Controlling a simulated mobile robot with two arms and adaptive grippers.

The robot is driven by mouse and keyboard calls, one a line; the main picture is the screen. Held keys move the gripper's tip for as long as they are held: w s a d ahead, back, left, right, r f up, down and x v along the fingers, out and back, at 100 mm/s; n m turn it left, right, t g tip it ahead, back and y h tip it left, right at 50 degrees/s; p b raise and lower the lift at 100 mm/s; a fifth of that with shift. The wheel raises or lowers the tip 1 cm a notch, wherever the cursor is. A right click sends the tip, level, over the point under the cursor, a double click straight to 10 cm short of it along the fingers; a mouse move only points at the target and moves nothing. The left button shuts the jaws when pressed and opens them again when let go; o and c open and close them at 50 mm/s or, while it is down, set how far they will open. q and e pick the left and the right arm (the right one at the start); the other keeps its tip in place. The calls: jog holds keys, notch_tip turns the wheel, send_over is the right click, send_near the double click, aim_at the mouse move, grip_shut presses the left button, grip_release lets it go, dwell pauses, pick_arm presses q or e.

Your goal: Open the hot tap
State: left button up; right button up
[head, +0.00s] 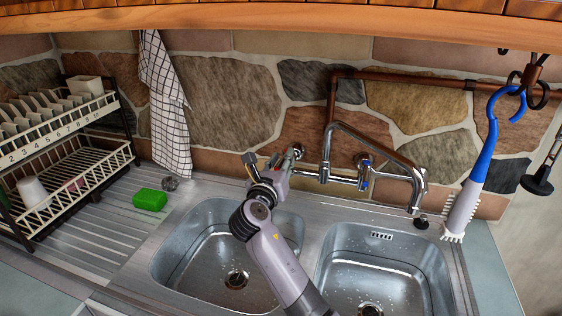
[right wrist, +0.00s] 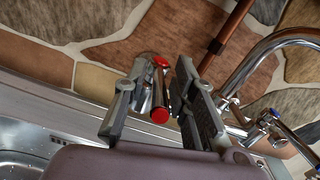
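My right gripper (head: 272,166) is over the back of the left sink, at the left end of the wall-mounted mixer tap (head: 340,180). In the right wrist view, my right gripper (right wrist: 160,85) is open. The red-marked hot tap handle (right wrist: 159,114) shows between its two fingers, with a gap on each side; I cannot see contact. In the head view the gripper largely hides this handle. The blue-marked cold handle (head: 364,162) is farther right, and also shows in the right wrist view (right wrist: 276,114). My left gripper is not in view.
A dish rack (head: 60,150) stands at the left, with a green sponge (head: 150,199) and a scourer (head: 170,183) on the drainboard. A checked towel (head: 166,110) hangs on the wall. A blue-and-white brush (head: 475,180) hangs at the right. Both sinks (head: 205,235) are empty.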

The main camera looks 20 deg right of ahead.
grip_shut()
dwell(0.6)
